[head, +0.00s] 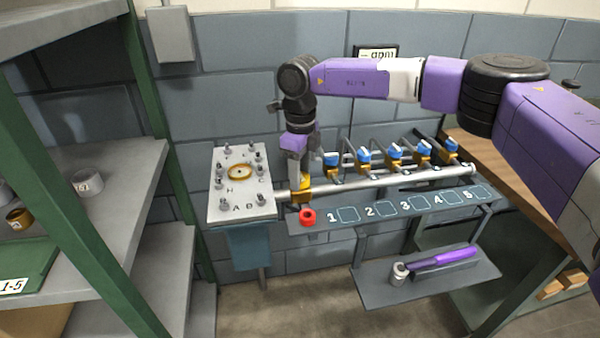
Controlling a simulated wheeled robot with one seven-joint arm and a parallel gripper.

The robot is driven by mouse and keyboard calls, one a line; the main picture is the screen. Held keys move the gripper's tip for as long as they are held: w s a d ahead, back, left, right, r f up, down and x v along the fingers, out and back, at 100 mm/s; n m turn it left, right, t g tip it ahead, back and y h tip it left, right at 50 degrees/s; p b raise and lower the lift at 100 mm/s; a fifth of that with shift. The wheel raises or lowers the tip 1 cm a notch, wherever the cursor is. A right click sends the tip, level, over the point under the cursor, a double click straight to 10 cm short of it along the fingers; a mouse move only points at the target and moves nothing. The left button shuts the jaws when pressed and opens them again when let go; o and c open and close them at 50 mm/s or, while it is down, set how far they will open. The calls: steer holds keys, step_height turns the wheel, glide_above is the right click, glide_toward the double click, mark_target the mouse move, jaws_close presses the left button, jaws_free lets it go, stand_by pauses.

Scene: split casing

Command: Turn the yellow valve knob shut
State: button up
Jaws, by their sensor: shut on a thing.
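The yellow valve knob (305,183) sits at the left end of a silver pipe, just right of the white plate. My gripper (298,172) reaches down onto it from above. Its fingers are shut on the knob and hide part of it. How far the knob is turned cannot be told at this size.
The silver pipe (400,183) carries several blue-topped valves (363,155) to the right of my gripper. A red ring (307,216) lies on the numbered shelf below. A white lettered plate (236,207) stands close on the left. A lower shelf (400,292) holds a purple tool (442,258).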

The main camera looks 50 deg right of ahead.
steer(key=shift+m, duration=0.7)
steer(key=o, duration=1.4)
step_height(320, 180, up, 8)
steer(key=shift+f, duration=0.1)
